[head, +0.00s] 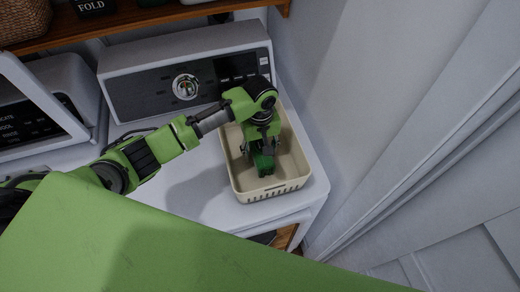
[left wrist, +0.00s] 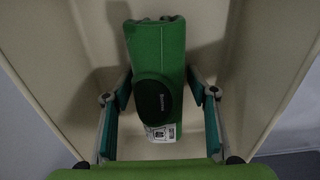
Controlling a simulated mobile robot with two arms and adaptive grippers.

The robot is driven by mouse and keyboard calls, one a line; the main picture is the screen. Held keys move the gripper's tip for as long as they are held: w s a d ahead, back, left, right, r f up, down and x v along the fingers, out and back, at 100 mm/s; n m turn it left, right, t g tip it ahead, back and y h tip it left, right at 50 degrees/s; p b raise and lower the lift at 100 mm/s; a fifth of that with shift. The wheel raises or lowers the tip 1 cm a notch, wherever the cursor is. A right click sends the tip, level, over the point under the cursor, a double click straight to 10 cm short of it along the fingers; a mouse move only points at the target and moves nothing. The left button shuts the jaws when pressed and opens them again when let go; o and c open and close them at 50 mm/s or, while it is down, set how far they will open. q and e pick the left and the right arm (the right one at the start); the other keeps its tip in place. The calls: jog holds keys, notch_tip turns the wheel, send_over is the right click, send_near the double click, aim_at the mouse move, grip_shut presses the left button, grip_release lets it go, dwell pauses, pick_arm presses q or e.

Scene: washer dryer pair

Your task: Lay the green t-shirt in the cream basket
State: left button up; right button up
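The green t-shirt (left wrist: 160,50) is a folded, narrow bundle with a dark round patch and a white label. In the left wrist view it is between the two fingers of my left gripper (left wrist: 160,85). The fingertips lie close along its sides; whether they press on it I cannot tell. In the head view the shirt (head: 264,164) is inside the cream basket (head: 294,172), under my left gripper (head: 262,148), which points down into the basket. The basket's walls (left wrist: 52,50) surround the shirt. My right gripper is not in view.
The basket stands at the right end of a white machine top (head: 205,187), beside a wall (head: 345,90). A control panel (head: 135,90) with a dial is behind. A wooden shelf (head: 130,22) with a wicker basket (head: 22,22) is above. The machine top left of the basket is clear.

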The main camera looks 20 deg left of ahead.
aim_at(260, 146)
pick_arm(q)
jog(key=shift+r, duration=0.1)
jog(key=shift+r, duration=0.2)
notch_tip(260, 146, up, 11)
jog(key=b, duration=0.3)
jog(key=shift+r, duration=0.4)
